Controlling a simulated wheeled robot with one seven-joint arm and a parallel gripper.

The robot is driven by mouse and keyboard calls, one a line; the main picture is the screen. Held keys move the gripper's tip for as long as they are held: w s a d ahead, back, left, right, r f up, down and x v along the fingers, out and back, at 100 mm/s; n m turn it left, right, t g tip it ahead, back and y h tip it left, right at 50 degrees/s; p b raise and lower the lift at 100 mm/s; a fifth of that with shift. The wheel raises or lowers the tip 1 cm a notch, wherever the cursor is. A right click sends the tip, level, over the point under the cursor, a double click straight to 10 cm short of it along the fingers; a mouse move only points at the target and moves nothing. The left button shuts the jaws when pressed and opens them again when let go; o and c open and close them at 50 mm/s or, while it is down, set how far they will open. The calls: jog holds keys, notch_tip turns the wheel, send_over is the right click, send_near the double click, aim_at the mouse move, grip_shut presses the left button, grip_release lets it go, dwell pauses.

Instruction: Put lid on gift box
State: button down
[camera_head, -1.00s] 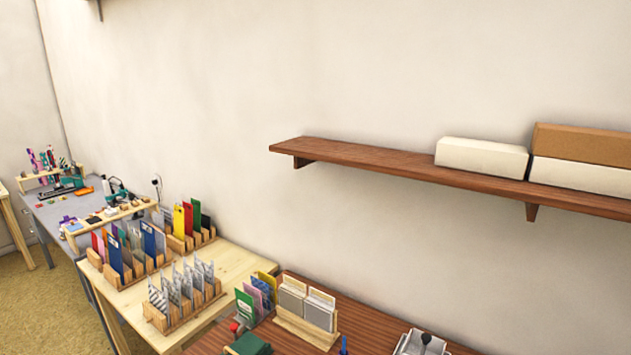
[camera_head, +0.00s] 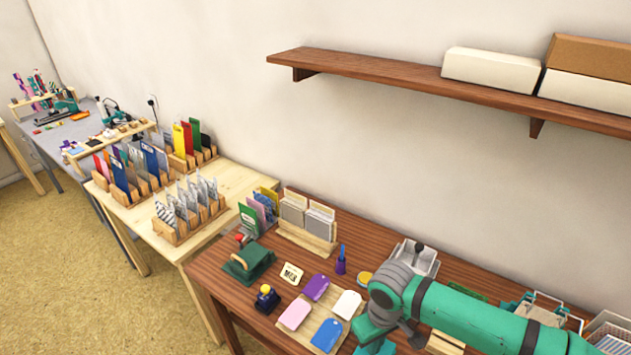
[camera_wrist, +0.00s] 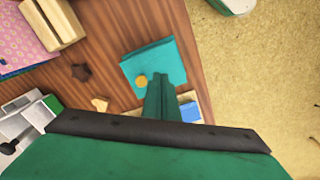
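A teal square item (camera_wrist: 170,55) lies on the brown table in the wrist view, with a small yellow disc (camera_wrist: 141,80) seen against it. I cannot tell whether it is the gift box or its lid; neither is clearly recognisable. My gripper (camera_wrist: 162,98) shows as a narrow dark green shape in front of the teal item, close to its lower edge in the picture. I cannot tell whether its fingers are apart or together, or whether they touch anything. In the head view my green arm reaches over the table at lower right, and the gripper is not clearly seen.
The brown table (camera_head: 222,274) carries a green stamp press (camera_head: 248,262), card holders (camera_head: 308,228), coloured tags on a board (camera_head: 318,312), and metal trays (camera_head: 415,257). Above is a wall shelf (camera_head: 380,76) with a white box (camera_head: 490,70) and a brown box (camera_head: 590,55).

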jog(key=shift+r, duration=1.85)
